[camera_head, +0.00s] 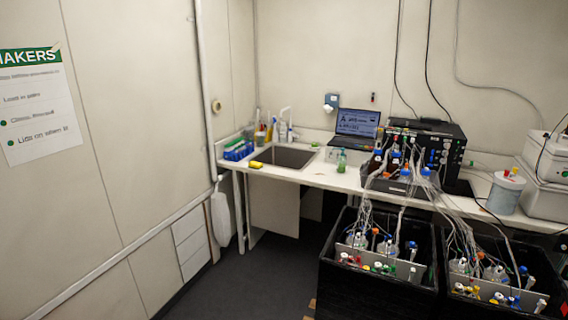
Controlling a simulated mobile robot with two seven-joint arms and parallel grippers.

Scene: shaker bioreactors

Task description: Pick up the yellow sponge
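The yellow sponge (256,165) is a small yellow block. It lies on the white counter (320,178) at the front left edge of the sink (287,157), in the left half of the counter. Nothing covers it. Neither of my grippers shows in the head view, and the sponge is some distance away across the floor.
A blue rack (238,150) and several bottles stand left of the sink. Black bins (372,292) with bottles and tubing block the front right. Dark floor (255,275) is clear before the sink.

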